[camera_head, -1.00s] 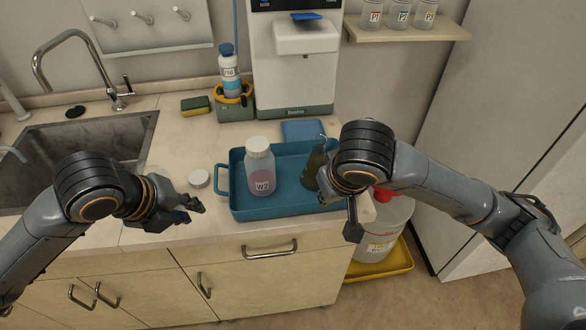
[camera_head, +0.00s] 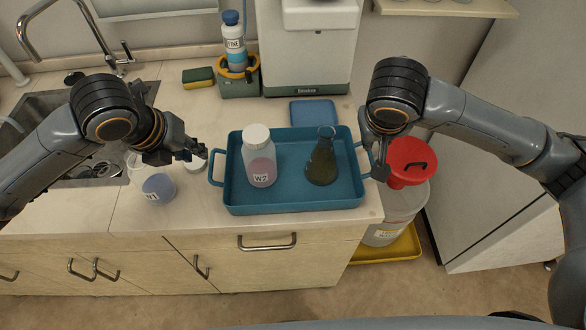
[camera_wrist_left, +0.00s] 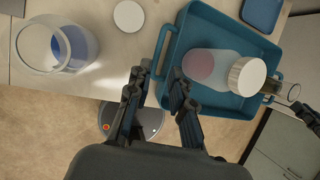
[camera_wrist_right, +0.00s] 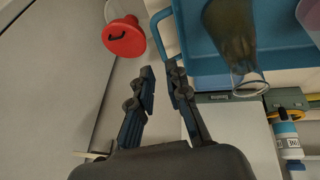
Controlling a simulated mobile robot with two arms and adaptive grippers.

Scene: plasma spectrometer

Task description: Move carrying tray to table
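The blue carrying tray (camera_head: 290,198) rests on the counter (camera_head: 140,222) near its front edge, a handle at each end. A white-capped bottle marked W2 (camera_head: 261,165) and a flask with dark contents (camera_head: 322,163) stand in it. My left gripper (camera_head: 203,155) is beside the tray's left handle. In the left wrist view its fingers (camera_wrist_left: 160,95) are apart with nothing between them. My right gripper (camera_head: 374,165) is at the right handle. In the right wrist view its fingers (camera_wrist_right: 162,88) are apart, just short of the handle (camera_wrist_right: 163,38).
A beaker with blue liquid (camera_head: 158,186) stands left of the tray. A white lid (camera_head: 196,163) lies close to the left gripper. A machine (camera_head: 307,60) stands behind. A red-lidded container (camera_head: 408,162) stands on the floor at right in a yellow tray (camera_head: 385,248).

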